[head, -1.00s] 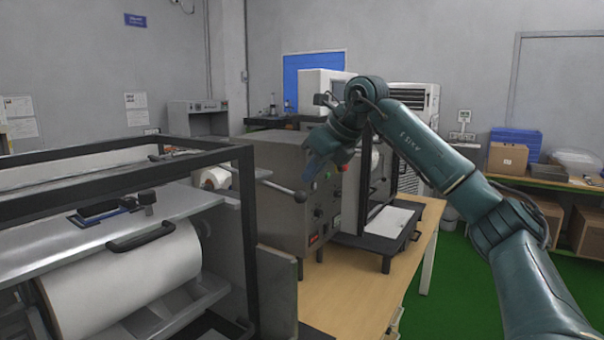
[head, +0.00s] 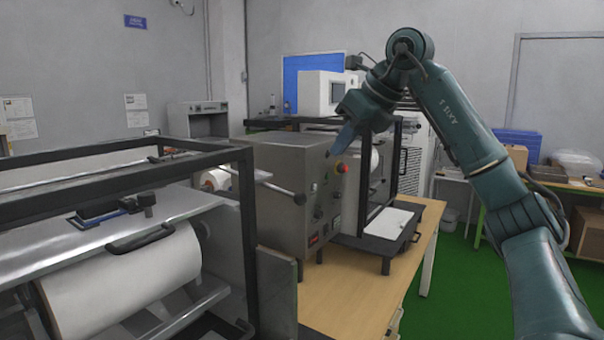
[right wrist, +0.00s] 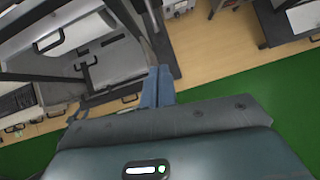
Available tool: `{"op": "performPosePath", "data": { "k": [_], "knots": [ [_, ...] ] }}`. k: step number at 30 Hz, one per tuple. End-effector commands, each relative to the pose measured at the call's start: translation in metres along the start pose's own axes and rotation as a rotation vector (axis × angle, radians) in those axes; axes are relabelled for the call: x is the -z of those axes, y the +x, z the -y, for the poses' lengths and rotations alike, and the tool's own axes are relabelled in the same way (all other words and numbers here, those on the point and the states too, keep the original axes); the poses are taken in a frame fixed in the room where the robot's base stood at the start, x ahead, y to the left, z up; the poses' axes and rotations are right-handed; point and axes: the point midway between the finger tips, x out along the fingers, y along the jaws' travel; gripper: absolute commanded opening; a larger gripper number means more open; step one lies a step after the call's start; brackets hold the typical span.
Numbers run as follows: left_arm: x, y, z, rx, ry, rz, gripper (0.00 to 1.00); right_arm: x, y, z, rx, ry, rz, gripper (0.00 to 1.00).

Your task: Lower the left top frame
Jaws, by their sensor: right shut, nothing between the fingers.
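The left top frame, a black bar frame (head: 248,230), stands raised around the left station of the machine in the head view. Under it are a silver plate (head: 40,245) with a black handle (head: 140,238) and a large white roll (head: 125,280). My right gripper (head: 343,142) is shut and empty. In the head view it appears in front of the control box's right edge, apart from the left frame. In the right wrist view its blue fingers (right wrist: 158,85) are together, pointing toward machine parts and the table. My left gripper is not in view.
A grey control box (head: 285,190) with a red button and a ball-ended lever stands between the two stations. The right station has its own black frame (head: 395,165) and a white plate (head: 388,222). The wooden table (head: 345,285) is bare in front; green floor lies right.

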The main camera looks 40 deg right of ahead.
Motion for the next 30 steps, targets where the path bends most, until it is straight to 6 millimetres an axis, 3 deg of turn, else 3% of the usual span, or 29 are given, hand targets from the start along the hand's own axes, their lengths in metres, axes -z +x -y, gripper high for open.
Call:
{"op": "performPosePath", "data": {
  "k": [3, 9, 30],
  "knots": [
    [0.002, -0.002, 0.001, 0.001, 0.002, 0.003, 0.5, -0.002, -0.026, 0.0, -0.001, 0.0, 0.004, 0.0],
    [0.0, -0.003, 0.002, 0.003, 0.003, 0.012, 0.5, -0.001, -0.049, 0.0, 0.0, 0.0, 0.002, 0.0],
    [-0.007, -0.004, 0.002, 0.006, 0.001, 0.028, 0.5, 0.0, -0.054, 0.0, 0.0, 0.0, -0.001, 0.0]
  ]
}}
